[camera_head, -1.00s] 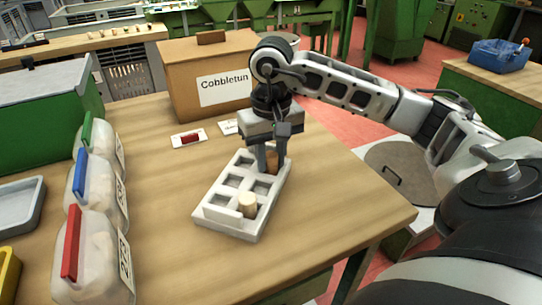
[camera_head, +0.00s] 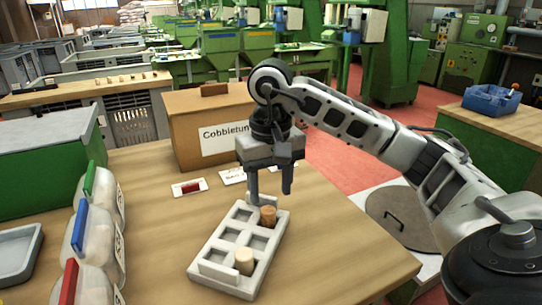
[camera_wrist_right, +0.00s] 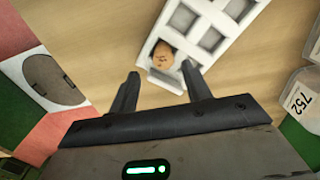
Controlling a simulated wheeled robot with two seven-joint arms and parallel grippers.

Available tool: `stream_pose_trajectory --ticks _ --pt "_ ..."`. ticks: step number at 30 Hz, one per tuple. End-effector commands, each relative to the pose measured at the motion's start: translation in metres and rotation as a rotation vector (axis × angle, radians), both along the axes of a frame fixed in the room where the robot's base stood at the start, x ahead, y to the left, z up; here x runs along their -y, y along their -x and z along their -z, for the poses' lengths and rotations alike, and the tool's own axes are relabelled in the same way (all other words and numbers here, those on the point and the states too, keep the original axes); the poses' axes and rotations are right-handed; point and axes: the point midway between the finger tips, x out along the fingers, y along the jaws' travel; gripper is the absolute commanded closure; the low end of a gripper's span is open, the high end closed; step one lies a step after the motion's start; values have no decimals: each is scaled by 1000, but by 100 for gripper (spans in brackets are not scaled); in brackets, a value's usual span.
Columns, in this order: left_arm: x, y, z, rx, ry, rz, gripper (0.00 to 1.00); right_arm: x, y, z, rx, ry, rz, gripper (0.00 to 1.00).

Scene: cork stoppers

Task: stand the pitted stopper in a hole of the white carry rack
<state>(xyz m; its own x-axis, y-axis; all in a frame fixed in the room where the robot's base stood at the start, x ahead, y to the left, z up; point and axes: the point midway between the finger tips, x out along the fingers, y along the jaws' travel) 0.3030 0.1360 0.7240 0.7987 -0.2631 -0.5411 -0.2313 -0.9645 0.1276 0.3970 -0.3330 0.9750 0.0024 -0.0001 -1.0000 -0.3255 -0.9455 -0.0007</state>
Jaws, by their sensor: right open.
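The white carry rack (camera_head: 214,271) lies on the wooden table, with two rows of square holes. A brown cork stopper (camera_head: 267,216) stands in its far right corner hole, and a paler stopper (camera_head: 244,261) stands in a near hole. In the right wrist view the brown stopper (camera_wrist_right: 163,56) has small dark marks on its top; I cannot tell if they are pits. My right gripper (camera_head: 270,195) is open and empty just above the brown stopper, its fingers apart from it. In the wrist view the fingertips (camera_wrist_right: 160,73) straddle the stopper's place. My left gripper is out of view.
The table right of the rack is clear.

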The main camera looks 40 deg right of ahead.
Motion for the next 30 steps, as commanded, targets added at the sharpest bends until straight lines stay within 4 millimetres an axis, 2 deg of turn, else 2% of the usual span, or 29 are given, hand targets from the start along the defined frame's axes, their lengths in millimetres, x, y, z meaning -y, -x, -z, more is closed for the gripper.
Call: stream_pose_trajectory --ticks 1,3,9,13,30 --pt "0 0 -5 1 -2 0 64 0 -1 -17 7 1 2 52" --pt "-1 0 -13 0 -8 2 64 1 -1 -34 6 3 3 52" --pt "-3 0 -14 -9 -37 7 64 1 0 -60 3 2 2 52" --pt "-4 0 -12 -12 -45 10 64 1 0 -65 3 2 3 52" --pt "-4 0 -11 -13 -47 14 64 1 0 -65 3 2 3 52"
